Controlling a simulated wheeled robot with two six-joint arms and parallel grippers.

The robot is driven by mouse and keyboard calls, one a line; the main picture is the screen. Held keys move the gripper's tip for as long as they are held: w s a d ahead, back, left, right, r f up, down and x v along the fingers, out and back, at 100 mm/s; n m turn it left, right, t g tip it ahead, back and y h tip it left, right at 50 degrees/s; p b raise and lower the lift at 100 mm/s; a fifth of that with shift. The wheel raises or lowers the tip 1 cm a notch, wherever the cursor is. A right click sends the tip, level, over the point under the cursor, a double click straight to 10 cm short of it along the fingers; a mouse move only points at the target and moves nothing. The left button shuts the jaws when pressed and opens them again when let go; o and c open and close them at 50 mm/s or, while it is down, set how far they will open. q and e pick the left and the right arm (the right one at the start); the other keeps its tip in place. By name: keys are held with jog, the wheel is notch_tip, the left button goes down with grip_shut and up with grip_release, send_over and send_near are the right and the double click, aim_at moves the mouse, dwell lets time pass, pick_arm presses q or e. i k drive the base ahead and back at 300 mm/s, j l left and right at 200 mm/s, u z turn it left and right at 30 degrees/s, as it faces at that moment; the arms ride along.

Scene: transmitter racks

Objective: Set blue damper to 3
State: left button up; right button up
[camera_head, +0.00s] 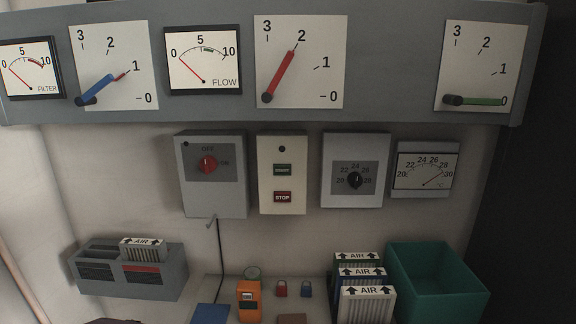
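The blue damper lever (99,90) sits on a white dial plate (137,92) at the upper left. Its pivot is at the plate's lower left corner. The lever slants up to the right, and its thin red tip points at about the 1 mark. The plate's 3 mark is straight above the pivot, 2 is between, and 0 is at the lower right. Neither of my grippers is in view.
On the same grey panel (390,70) are a red lever (281,74) near 2, a green lever (478,101) at 0, and FILTER and FLOW gauges. Switch boxes hang below. A grey filter holder (155,288), AIR filters and a green bin (440,285) are lower down.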

aim_at(88, 98)
jog(key=u, duration=1.35)
